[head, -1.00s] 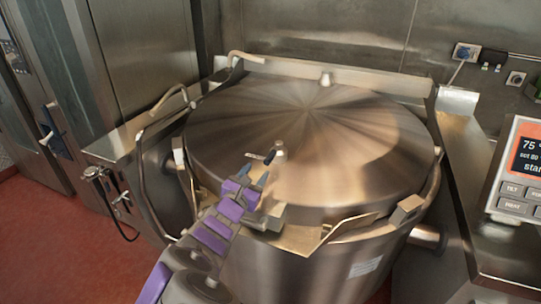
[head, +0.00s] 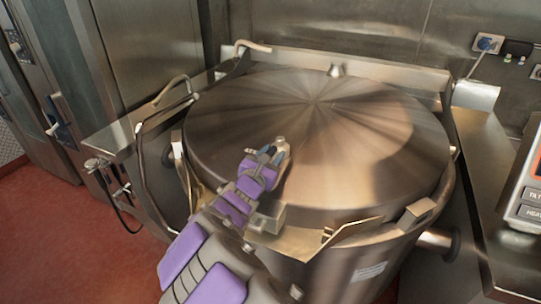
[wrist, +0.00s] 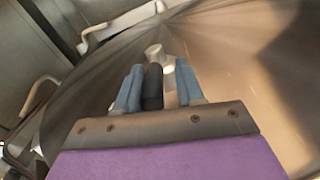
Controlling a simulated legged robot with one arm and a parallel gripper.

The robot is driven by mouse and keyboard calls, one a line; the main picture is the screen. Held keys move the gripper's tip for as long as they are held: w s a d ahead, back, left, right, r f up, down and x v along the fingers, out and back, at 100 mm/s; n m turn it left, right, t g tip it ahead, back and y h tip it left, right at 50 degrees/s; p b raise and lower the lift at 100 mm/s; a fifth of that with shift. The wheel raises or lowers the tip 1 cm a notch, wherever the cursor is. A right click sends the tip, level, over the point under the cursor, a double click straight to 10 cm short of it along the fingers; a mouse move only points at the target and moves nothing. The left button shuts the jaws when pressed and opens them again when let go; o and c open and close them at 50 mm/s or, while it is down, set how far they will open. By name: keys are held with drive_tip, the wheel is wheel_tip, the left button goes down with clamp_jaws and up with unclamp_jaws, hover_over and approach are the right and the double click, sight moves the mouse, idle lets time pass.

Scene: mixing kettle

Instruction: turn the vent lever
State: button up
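The vent lever is on the front part of the kettle's round steel lid (head: 350,150). In the wrist view I see its black handle (wrist: 153,88) and a pale metal knob (wrist: 154,53) just beyond. In the head view the knob (head: 281,143) shows past my fingertips, and my gripper mostly hides the handle. My gripper (head: 267,153) has its blue fingers on either side of the black handle in the wrist view (wrist: 159,80). The handle lies close to the left finger, with a gap on the right. Whether a finger touches it is unclear.
Bent side rails (head: 150,160) run along the kettle's left. A bracket (head: 350,230) sticks out at the lid's front edge. A control panel (head: 530,190) stands at the right edge. The red floor (head: 60,240) is clear at the left.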

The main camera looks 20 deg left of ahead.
drive_tip(key=shift+c, duration=0.8)
drive_tip(key=shift+s+a+f, duration=0.1)
drive_tip(key=shift+a+f, duration=0.1)
drive_tip(key=shift+a, duration=0.35)
clamp_jaws()
drive_tip(key=shift+d, duration=0.2)
